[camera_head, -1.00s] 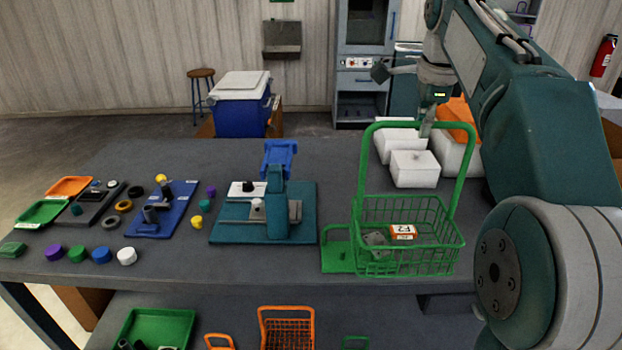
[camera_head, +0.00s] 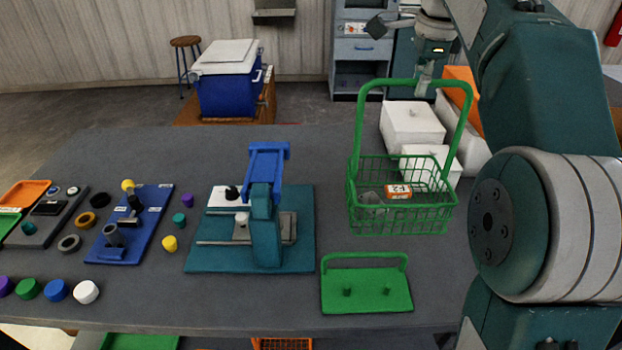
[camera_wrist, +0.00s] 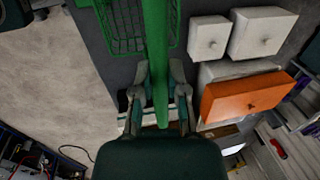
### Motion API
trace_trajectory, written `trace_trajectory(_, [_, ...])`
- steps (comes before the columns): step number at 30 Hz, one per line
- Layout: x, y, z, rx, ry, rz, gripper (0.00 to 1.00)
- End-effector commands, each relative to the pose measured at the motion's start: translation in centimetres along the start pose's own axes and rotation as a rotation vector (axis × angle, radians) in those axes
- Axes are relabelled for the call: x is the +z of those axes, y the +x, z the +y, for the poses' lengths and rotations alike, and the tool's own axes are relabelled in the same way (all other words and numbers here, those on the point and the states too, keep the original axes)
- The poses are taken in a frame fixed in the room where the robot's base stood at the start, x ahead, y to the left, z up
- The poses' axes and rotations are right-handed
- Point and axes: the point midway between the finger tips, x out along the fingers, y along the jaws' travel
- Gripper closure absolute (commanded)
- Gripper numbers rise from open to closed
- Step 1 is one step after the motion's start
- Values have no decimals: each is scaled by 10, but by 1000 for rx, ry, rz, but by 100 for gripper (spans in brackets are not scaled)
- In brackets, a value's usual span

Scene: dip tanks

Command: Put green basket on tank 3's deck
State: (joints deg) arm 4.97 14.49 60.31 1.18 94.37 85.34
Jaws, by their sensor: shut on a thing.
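The green wire basket (camera_head: 402,219) has a tall green loop handle, and a small orange-and-white tag shows in it. My gripper (camera_head: 423,82) is shut on the top of this handle, and the basket hangs upright below, seemingly clear of the table. In the wrist view the green handle (camera_wrist: 160,85) passes between the fingers of my gripper (camera_wrist: 160,120), and part of the basket mesh (camera_wrist: 124,43) shows at the top left. White lidded boxes (camera_head: 411,122) stand behind the basket. No readable number shows which is tank 3.
A green plate (camera_head: 366,292) with two pegs and a low handle lies in front of the basket. A teal fixture with a blue top (camera_head: 266,215) stands to its left. An orange-topped box (camera_wrist: 247,95) stands beside the white boxes. Small caps and a blue plate (camera_head: 125,240) lie further left.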

Motion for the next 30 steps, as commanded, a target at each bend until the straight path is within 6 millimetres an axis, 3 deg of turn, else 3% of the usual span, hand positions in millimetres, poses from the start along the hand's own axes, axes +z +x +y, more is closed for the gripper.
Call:
trace_trajectory(20, [30, 56, -78, -3, -2, 0, 100])
trace_trajectory(30, [42, 105, -103, -4, 0, 0, 100])
